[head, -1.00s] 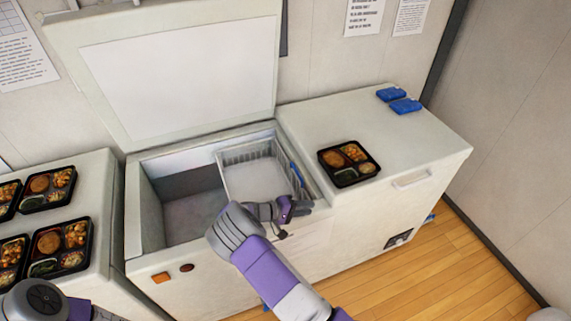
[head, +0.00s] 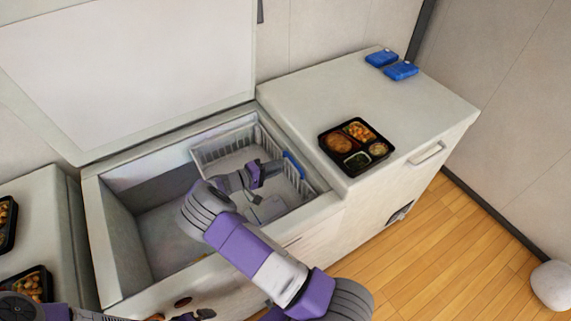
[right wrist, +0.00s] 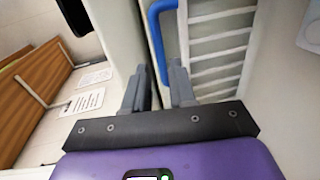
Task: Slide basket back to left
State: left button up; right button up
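The white wire basket (head: 222,146) sits inside the open chest freezer (head: 118,235), at its right end. Its blue handle (head: 292,163) is on the basket's right side. My right gripper (head: 274,169) is over the basket, just left of the handle. In the right wrist view its two fingers (right wrist: 160,88) are apart, and the lower end of the blue handle (right wrist: 156,40) shows in line with the gap between them. I cannot tell whether they touch it. Part of my left gripper (head: 195,315) shows at the bottom edge; its fingers are mostly cut off.
The freezer's left half is empty. Its lid (head: 130,70) stands open behind. A closed white chest (head: 420,110) at the right carries a bento tray (head: 353,145) and blue packs (head: 401,71). More bento trays (head: 28,284) stand on the left surface.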

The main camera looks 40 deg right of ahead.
jog(key=x, duration=0.5)
jog(key=shift+d+b, duration=0.1)
jog(key=shift+b, duration=0.2)
grip_shut()
